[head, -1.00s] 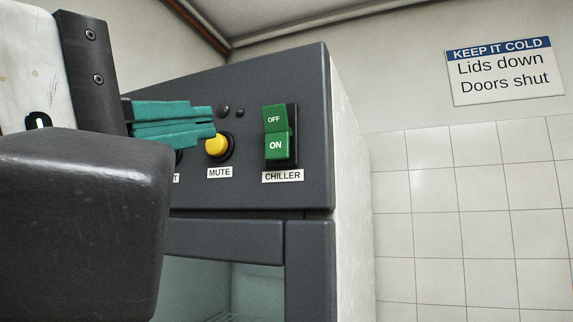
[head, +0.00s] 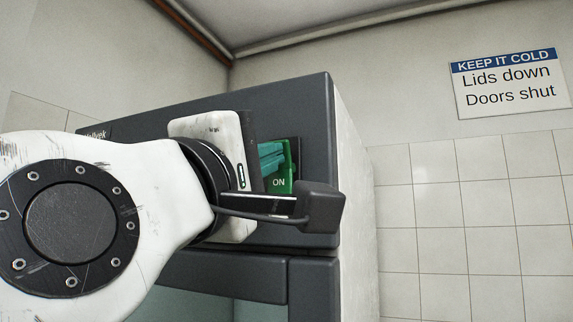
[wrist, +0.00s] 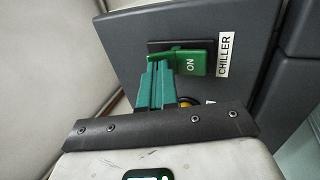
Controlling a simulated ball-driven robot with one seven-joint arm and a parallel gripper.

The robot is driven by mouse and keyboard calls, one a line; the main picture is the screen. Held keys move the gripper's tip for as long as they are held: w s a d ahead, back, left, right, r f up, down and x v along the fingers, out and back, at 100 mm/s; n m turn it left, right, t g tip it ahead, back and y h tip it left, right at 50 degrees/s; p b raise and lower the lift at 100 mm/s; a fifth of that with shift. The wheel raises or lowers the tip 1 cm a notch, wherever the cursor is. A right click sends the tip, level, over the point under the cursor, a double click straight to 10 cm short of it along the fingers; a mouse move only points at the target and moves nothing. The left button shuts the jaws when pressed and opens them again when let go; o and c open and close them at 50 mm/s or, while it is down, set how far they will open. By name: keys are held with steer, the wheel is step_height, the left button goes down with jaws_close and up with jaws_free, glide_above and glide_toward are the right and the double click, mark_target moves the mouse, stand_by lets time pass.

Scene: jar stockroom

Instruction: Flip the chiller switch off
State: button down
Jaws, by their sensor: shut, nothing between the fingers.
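The chiller switch is a green rocker in a dark frame on the grey cabinet's front panel. In the head view its ON half (head: 279,183) shows, while my teal fingers cover most of the OFF half. The wrist view shows the switch sideways, with the ON half (wrist: 191,64) clear beside the CHILLER label. My gripper (head: 281,158) is shut and empty, its tips at the OFF half. In the wrist view the fingertips (wrist: 160,64) overlap the switch's OFF end. I cannot tell whether they press it.
The yellow mute button (wrist: 186,101) lies close to my fingers, partly hidden in the wrist view. The grey cabinet (head: 310,120) has a glass door below the panel. A "Keep it cold" sign (head: 510,82) hangs on the wall at right. Space right of the cabinet is free.

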steer(key=shift+w+d+r, duration=0.1)
steer(key=shift+w+r, duration=0.1)
steer(key=shift+w, duration=0.05)
stand_by(0.3)
steer(key=shift+p, duration=0.3)
